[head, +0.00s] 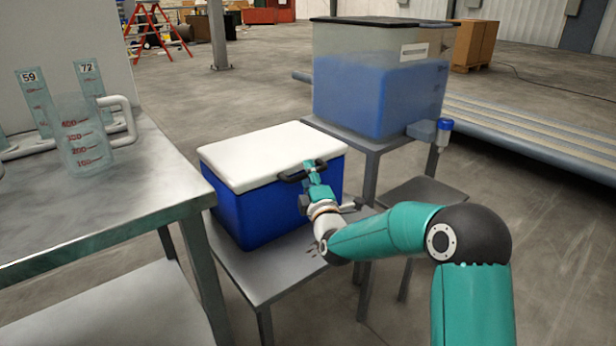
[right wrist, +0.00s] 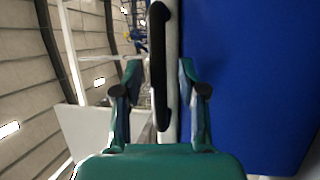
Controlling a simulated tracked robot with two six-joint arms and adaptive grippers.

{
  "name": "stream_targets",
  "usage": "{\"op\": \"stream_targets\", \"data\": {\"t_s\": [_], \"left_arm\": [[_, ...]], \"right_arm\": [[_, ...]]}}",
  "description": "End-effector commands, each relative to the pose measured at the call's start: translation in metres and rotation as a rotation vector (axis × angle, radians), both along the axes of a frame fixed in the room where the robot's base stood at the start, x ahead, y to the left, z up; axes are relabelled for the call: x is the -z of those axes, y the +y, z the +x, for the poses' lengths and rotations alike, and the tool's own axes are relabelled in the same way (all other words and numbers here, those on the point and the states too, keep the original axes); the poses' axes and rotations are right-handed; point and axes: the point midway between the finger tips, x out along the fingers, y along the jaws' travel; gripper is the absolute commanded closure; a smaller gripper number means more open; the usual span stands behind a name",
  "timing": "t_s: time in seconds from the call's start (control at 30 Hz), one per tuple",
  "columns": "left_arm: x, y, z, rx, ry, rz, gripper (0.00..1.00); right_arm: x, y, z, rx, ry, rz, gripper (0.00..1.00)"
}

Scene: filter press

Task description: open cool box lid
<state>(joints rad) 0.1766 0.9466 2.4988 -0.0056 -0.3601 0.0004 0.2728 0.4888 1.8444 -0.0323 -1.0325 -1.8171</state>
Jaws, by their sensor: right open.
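The cool box has a blue body (head: 245,215) and a white lid (head: 270,153), which lies closed on top. A black handle (head: 289,178) sits at the lid's front edge. My right gripper (head: 313,168) is at this handle, in front of the box. In the right wrist view the black handle (right wrist: 159,75) runs between the two spread fingers of the right gripper (right wrist: 160,70), with gaps on both sides. The blue wall (right wrist: 245,80) fills the right of that view. My left gripper is not in view.
The box stands on a low grey table (head: 262,268). A steel bench (head: 130,205) with a measuring jug (head: 82,140) and numbered cylinders is at left. A tank of blue liquid (head: 375,95) stands on a stand behind right. Open floor (head: 560,220) lies at right.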

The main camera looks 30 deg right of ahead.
Motion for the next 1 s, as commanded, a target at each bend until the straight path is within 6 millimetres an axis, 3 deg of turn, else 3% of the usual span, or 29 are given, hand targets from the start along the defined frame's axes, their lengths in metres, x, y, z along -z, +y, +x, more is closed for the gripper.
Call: {"op": "stream_targets", "data": {"t_s": [0.37, 0.6, 1.0], "left_arm": [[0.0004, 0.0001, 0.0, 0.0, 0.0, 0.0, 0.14], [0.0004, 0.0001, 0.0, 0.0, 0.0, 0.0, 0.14], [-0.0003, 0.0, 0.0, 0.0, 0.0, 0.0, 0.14]], "right_arm": [[-0.0005, -0.0003, 0.0052, -0.002, 0.001, 0.0, 0.59], [-0.0004, -0.0002, 0.005, -0.002, 0.001, 0.0, 0.99], [0.0002, -0.0004, 0.0047, -0.001, 0.005, 0.001, 1.0]]}}
